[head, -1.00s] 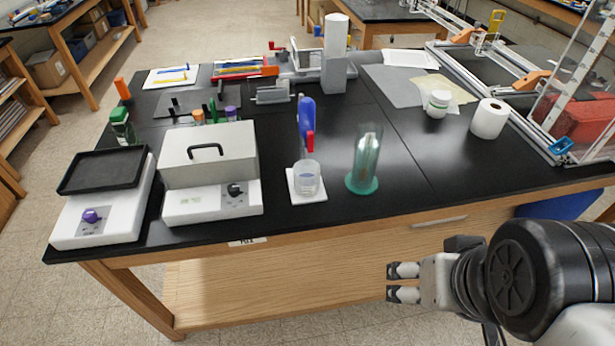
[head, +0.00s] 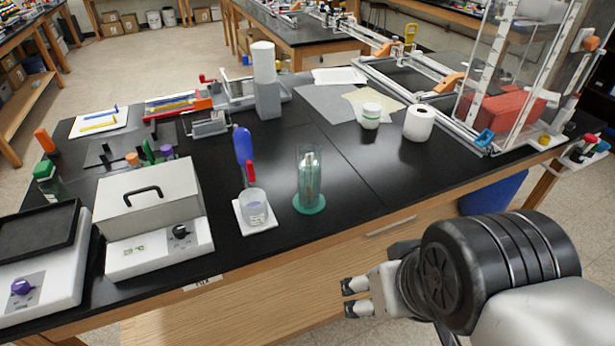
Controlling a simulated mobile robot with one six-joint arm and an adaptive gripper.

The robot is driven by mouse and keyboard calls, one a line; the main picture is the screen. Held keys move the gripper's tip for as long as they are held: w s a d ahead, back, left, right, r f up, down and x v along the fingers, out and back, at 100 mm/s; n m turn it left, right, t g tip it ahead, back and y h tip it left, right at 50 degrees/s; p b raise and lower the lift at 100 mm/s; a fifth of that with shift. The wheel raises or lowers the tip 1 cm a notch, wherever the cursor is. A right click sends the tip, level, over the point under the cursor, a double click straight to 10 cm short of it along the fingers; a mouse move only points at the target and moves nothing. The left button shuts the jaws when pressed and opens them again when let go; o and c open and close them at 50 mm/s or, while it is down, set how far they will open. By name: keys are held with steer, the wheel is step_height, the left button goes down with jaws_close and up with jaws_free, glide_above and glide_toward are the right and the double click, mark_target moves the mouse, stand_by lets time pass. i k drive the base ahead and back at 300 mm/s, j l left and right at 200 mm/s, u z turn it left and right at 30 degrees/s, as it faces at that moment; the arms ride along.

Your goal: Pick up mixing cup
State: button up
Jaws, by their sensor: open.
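A clear cup (head: 256,212), which looks like the mixing cup, stands upright on a white square tile (head: 266,227) near the front edge of the black bench. A blue-handled tool (head: 242,146) and a red-handled one (head: 250,170) rise from it or just behind it; I cannot tell which. A white tub with a green band (head: 371,118) stands farther back. My gripper (head: 346,299) is open and empty, in front of the bench edge, to the right of the clear cup and nearer to me.
A tall green transparent cylinder (head: 311,185) on a round base stands right of the cup. A grey box-topped device (head: 150,195) is to its left. A paper roll (head: 418,123) and an extrusion frame (head: 440,105) are at the right. Bare bench lies right of the cylinder.

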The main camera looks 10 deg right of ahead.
mark_target(252, 201)
steer(key=i+l, duration=0.5)
steer(key=i+l+u, duration=0.15)
steer(key=u, duration=0.3)
steer(key=i+l+u, duration=0.15)
steer(key=u, duration=0.25)
steer(key=l+u, duration=0.45)
steer(key=u, duration=1.5)
steer(key=i, duration=0.05)
